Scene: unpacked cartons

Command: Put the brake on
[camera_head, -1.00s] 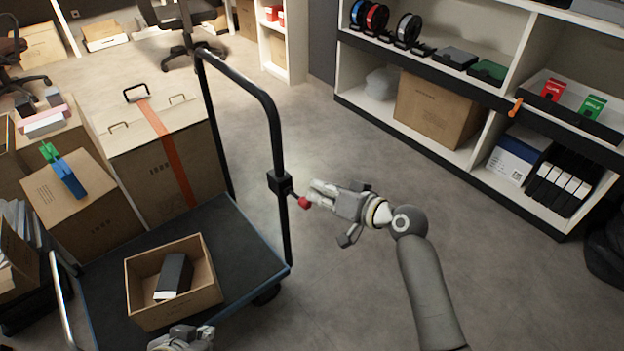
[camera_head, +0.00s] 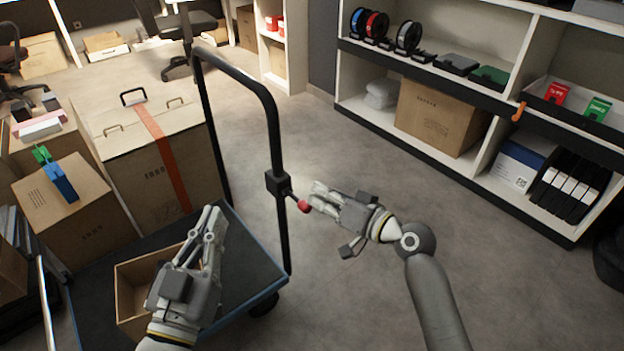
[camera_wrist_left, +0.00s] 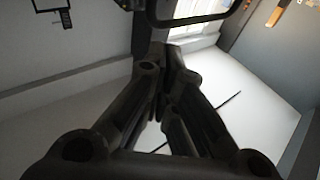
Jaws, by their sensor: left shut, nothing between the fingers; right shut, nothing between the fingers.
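The brake lever with a red knob (camera_head: 304,206) sticks out from a black block (camera_head: 278,184) on the upright of the cart's handle frame (camera_head: 268,110). My right gripper (camera_head: 318,196) is shut, its fingertips right beside the red knob; I cannot tell whether they touch it. My left gripper (camera_head: 212,222) is shut and empty, raised over the cart's deck (camera_head: 245,262) in front of the open carton. Its closed fingers also fill the middle of the left wrist view (camera_wrist_left: 165,85).
An open carton (camera_head: 125,292) on the deck is partly hidden by my left arm. Large closed cartons (camera_head: 150,165) stand behind and left of it. Shelving (camera_head: 480,100) lines the right side. The floor (camera_head: 350,290) around my right arm is clear.

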